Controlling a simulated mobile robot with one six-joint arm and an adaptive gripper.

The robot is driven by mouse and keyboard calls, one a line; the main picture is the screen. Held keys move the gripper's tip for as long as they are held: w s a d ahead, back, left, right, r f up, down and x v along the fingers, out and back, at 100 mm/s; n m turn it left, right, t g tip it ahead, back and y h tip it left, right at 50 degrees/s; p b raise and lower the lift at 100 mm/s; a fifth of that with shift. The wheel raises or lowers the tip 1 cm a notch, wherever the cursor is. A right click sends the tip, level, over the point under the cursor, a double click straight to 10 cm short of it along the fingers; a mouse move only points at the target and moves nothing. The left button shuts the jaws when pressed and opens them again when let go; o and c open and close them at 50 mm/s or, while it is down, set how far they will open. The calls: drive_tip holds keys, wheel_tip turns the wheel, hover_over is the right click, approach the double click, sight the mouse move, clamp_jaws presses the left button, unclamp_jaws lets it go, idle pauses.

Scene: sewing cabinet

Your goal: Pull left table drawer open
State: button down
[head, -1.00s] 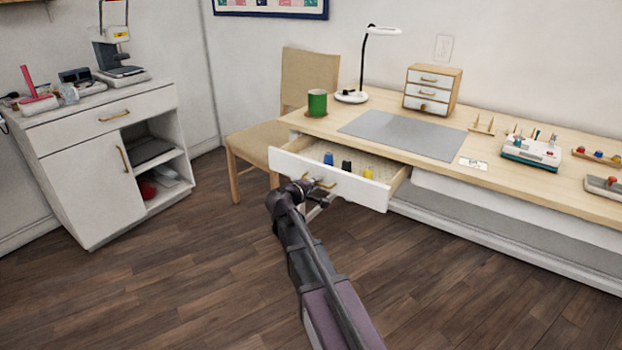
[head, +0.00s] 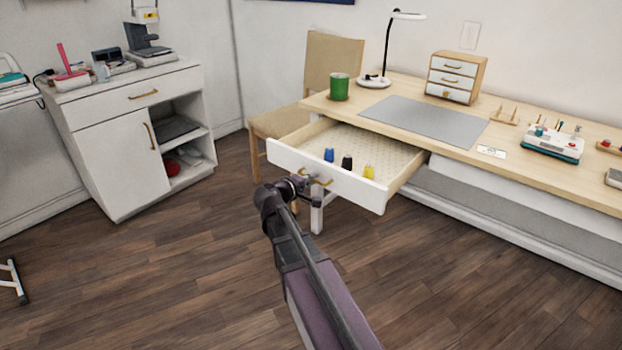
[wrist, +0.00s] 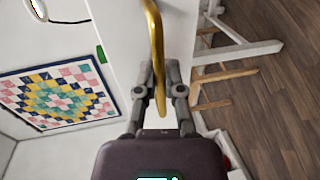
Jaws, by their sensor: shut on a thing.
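The left table drawer (head: 332,178) has a white front and a light perforated bottom, and stands well out from the wooden table (head: 408,93) in the head view. Blue, black and yellow spools lie inside it near the front. Its brass handle (wrist: 154,45) runs between the fingers of my gripper (wrist: 162,85) in the wrist view. The gripper is shut on the handle, in front of the white drawer front (wrist: 125,40). In the head view my gripper (head: 306,188) is at the drawer front, and my arm partly hides its fingers.
A wooden chair (head: 335,68) stands left of the table, close behind the drawer. A white cabinet (head: 112,165) with open shelves is at the left. A green mug (head: 339,87) and a lamp (head: 388,50) stand on the table. The wooden floor in front is clear.

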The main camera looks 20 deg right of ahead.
drive_tip(key=shift+w, duration=0.25)
drive_tip(key=c, duration=0.7)
unclamp_jaws()
drive_tip(key=shift+s, duration=0.1)
drive_tip(key=shift+c, duration=0.2)
drive_tip(key=shift+s+d, duration=0.1)
